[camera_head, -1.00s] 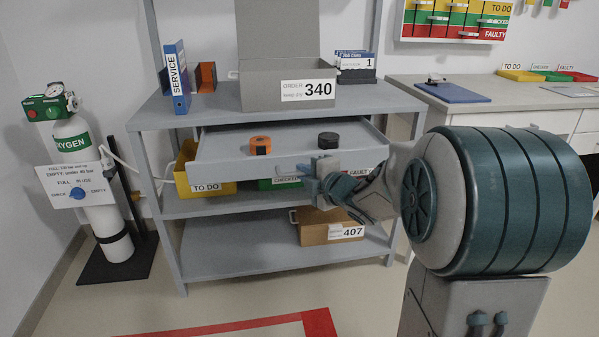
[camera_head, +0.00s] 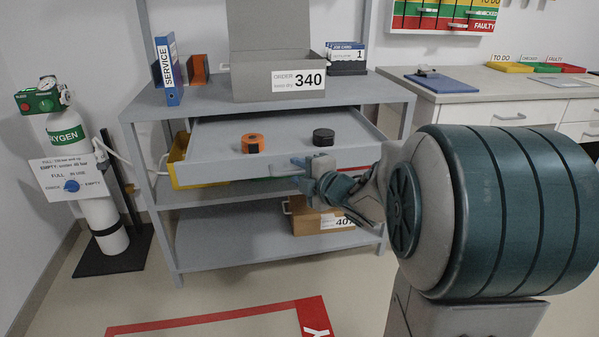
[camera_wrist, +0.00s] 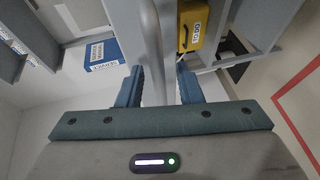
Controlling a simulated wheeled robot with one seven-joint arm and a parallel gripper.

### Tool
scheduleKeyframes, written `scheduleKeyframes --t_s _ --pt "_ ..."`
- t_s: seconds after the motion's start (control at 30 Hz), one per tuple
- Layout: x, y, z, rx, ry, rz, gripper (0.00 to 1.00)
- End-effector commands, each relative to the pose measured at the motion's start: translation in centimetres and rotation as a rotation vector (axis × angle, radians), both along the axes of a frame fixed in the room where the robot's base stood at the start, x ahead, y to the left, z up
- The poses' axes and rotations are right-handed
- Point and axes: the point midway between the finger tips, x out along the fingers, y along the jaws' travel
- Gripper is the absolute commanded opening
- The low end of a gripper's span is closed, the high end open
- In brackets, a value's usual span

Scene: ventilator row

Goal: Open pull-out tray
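The pull-out tray (camera_head: 286,138) is a grey drawer under the top shelf of the grey rack, and it stands partly pulled out. An orange tape roll (camera_head: 252,143) and a black roll (camera_head: 323,137) lie in it. The exact finger contact is hard to see.
An open grey box marked 340 (camera_head: 276,88) and a blue SERVICE binder (camera_head: 168,72) stand on the top shelf. A yellow bin (camera_head: 188,172) and a brown box (camera_head: 312,218) sit below. An oxygen cylinder (camera_head: 68,140) stands left. The floor in front is clear.

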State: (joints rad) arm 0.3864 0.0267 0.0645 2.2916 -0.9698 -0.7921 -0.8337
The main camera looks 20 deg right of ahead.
Motion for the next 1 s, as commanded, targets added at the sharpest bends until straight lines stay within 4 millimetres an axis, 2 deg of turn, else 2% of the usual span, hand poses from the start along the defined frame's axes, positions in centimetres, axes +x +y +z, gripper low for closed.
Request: scheduleKeyframes --t_s 0.23,0.37,0.47,0.8,1.0 --pt "0.0 0.1 0.0 0.000 0.000 0.001 0.32" --pt "-0.8 -0.2 0.4 -0.001 0.000 0.000 0.32" --pt "-2.2 -0.7 0.8 -0.001 -0.001 -0.001 0.32" --pt "-9.4 -3.1 2.2 0.001 -0.001 -0.003 0.32" --pt "-12.1 -4.0 2.5 -0.001 -0.002 -0.002 0.32"
